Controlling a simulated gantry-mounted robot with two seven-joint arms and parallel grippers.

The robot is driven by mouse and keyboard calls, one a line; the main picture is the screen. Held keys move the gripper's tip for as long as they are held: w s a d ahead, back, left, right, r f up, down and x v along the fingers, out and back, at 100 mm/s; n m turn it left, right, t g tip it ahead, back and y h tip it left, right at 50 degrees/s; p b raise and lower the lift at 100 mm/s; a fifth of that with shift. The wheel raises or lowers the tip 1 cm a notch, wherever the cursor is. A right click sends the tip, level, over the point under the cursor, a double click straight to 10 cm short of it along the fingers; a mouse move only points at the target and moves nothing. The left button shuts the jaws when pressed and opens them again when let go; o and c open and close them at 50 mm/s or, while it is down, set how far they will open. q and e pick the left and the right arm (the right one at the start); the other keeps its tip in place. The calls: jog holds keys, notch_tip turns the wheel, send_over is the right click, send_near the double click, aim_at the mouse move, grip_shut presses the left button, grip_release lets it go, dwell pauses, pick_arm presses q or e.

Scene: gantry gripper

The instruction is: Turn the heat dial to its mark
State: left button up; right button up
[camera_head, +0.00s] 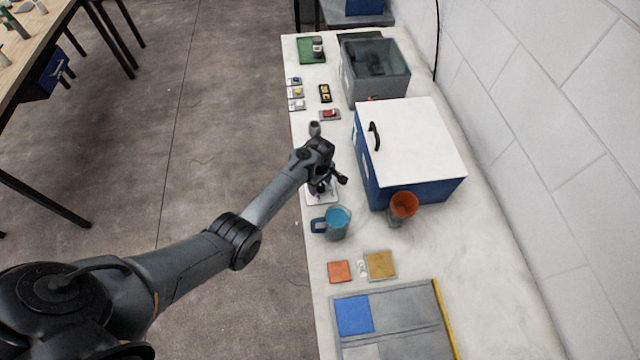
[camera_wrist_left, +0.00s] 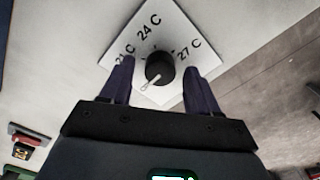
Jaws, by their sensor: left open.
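The heat dial (camera_wrist_left: 157,66) is a round black knob on a white plate (camera_wrist_left: 146,26) printed 21 C, 24 C and 27 C. A pale pointer (camera_wrist_left: 150,84) reaches from the knob toward the lower left in the left wrist view, away from the 24 C and 27 C labels. My left gripper (camera_wrist_left: 159,70) is open, one finger on each side of the knob; whether they touch it I cannot tell. In the head view my left gripper (camera_head: 326,184) is over the plate (camera_head: 321,197) and mostly hides the dial. My right gripper is out of view.
A blue box with a white top (camera_head: 415,140) stands right of the gripper. A blue mug (camera_head: 334,224) and an orange-topped cup (camera_head: 402,208) stand nearer. Small switches (camera_head: 296,92) and a red switch (camera_head: 329,115) lie beyond. The bench's left edge is close.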

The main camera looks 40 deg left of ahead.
pick_arm(q)
jog(key=c, duration=1)
